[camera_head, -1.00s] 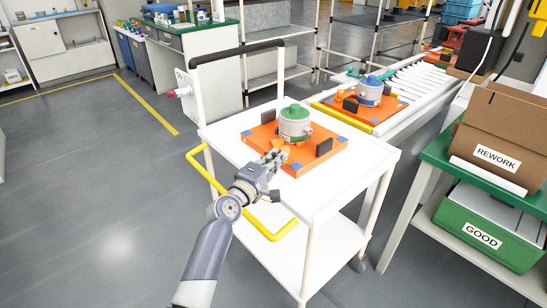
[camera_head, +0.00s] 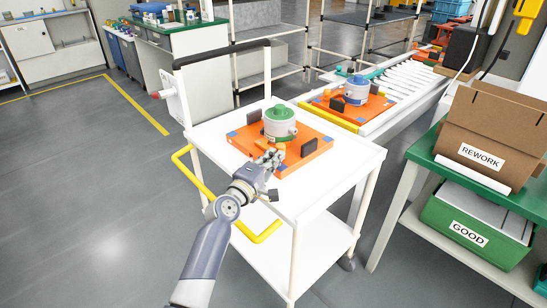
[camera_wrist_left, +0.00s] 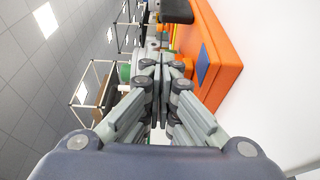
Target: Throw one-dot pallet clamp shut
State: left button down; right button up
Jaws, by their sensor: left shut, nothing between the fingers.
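An orange pallet (camera_head: 305,160) with blue corner pads lies on the white cart. It carries a round grey housing with a green top (camera_head: 279,112). Black upright blocks stand on the pallet, one at the near right (camera_head: 309,148) and one at the back left (camera_head: 254,115). A small orange part (camera_head: 281,146), perhaps a clamp handle, shows beside my left fingertips. My left gripper (camera_head: 271,158) is shut and empty at the pallet's near edge, in front of the housing. In the wrist view its fingers (camera_wrist_left: 157,75) are together beside the pallet (camera_wrist_left: 212,60). I cannot make out dot marks.
The white cart (camera_head: 215,133) has a yellow handle (camera_head: 196,175) on its near left. A second orange pallet with a blue-topped housing (camera_head: 357,88) sits on the conveyor behind. The green-topped bench (camera_head: 428,150) at right holds boxes.

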pick_arm(q)
jog(key=shift+s, duration=0.1)
jog(key=v, duration=1.2)
pick_arm(e)
jog(key=shift+s, duration=0.25)
